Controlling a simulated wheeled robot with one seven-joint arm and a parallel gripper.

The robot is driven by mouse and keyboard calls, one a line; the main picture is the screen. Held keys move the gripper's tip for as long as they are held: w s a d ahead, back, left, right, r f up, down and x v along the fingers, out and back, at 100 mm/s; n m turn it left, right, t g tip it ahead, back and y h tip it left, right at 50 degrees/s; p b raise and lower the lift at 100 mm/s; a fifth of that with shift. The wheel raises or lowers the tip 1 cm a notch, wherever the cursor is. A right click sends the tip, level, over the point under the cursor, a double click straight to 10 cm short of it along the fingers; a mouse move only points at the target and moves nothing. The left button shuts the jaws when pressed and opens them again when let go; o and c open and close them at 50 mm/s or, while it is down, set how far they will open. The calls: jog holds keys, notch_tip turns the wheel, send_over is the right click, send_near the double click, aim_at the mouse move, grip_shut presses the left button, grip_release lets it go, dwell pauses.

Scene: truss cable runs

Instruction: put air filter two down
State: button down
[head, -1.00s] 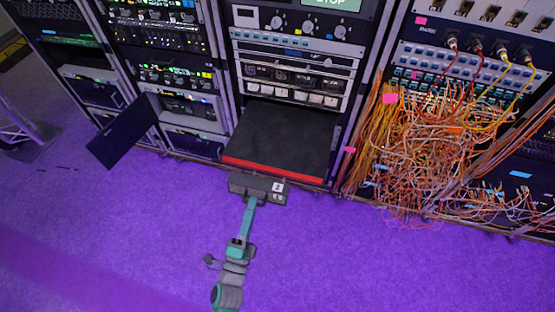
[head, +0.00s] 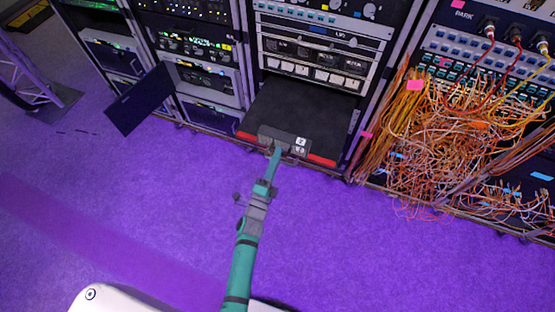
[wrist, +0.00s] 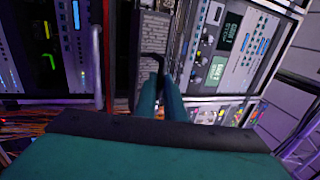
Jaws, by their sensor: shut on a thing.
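Air filter two (head: 287,146) is a dark grey block with a white label marked 2. My gripper (head: 276,156) is shut on it and holds it from the near side. In the head view the filter covers the middle of the red front edge of a black pulled-out shelf (head: 300,108). I cannot tell whether it touches the shelf or hangs above it. In the wrist view my teal gripper fingers (wrist: 160,97) close at a dark handle, with the filter's grey ribbed body (wrist: 152,38) beyond.
Tangled orange cables (head: 450,150) spill from the rack at the right. A dark panel (head: 139,99) stands open at the left. A truss foot (head: 45,105) is at the far left. The purple floor (head: 130,200) in front is clear.

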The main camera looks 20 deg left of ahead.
jog(key=shift+w+f, duration=0.45)
jog(key=shift+f, duration=0.05)
notch_tip(320, 180, down, 3)
jog(key=shift+f, duration=0.15)
jog(key=c, duration=1.8)
grip_release()
jog(key=shift+d, duration=0.15)
jog(key=shift+c, duration=0.2)
jog(key=shift+a, duration=0.2)
